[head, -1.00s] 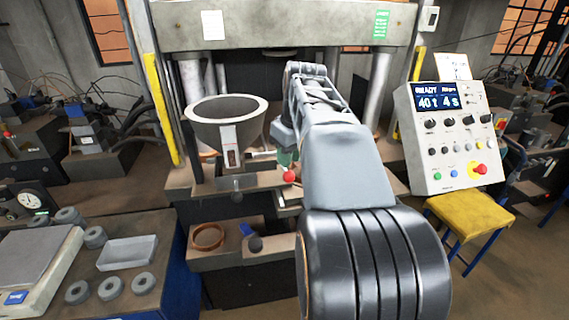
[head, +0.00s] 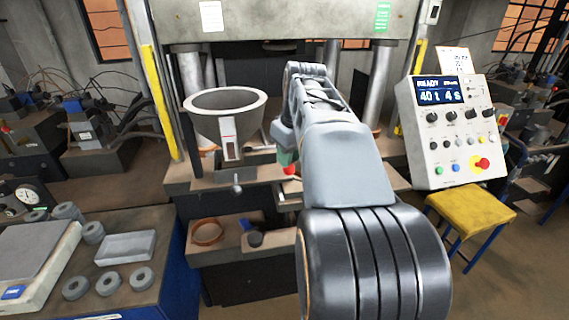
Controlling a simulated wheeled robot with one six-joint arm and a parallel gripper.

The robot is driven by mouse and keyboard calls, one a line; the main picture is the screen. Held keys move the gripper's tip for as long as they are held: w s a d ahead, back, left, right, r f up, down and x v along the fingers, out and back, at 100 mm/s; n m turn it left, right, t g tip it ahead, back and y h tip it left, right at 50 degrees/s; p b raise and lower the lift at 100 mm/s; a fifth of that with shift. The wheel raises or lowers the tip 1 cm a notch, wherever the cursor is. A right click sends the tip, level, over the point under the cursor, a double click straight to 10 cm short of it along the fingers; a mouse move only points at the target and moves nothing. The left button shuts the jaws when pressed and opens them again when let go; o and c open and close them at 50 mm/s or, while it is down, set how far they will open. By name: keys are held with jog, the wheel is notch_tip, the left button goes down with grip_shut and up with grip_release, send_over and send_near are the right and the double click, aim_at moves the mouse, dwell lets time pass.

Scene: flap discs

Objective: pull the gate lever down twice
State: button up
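The grey hopper (head: 200,118) stands at the left of the press, with a white gauge strip (head: 228,138) on its front. A red ball knob (head: 290,169), which looks like the end of the gate lever, shows right of the hopper's outlet. A thin rod shows faintly between hopper and knob. My gripper (head: 286,157) is at the knob, with a green part just above it. My arm hides most of the gripper, so I cannot tell whether its fingers are open or touch the knob. A small grey ball (head: 237,188) hangs below the hopper.
A copper-coloured ring (head: 207,231) lies on the lower shelf. A bench at left holds a scale (head: 35,262), a tray (head: 126,247) and several grey rings.

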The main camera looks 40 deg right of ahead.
notch_tip(320, 180, down, 9)
jog(key=b, duration=0.7)
dwell(0.6)
notch_tip(320, 180, up, 11)
jog(key=p, duration=1)
jog(key=shift+r, duration=0.1)
dwell(0.8)
jog(key=s+a+f+t, duration=0.1)
jog(key=s+a+f, duration=0.2)
jog(key=a+f, duration=0.3)
jog(key=s+a+f+t, duration=0.1)
jog(key=s+a+f, duration=0.2)
jog(key=a+f, duration=0.4)
jog(key=a, duration=0.5)
jog(key=shift+s+f+m+t, duration=0.15)
jog(key=shift+s+m+t, duration=0.15)
jog(key=shift+s+m, duration=0.1)
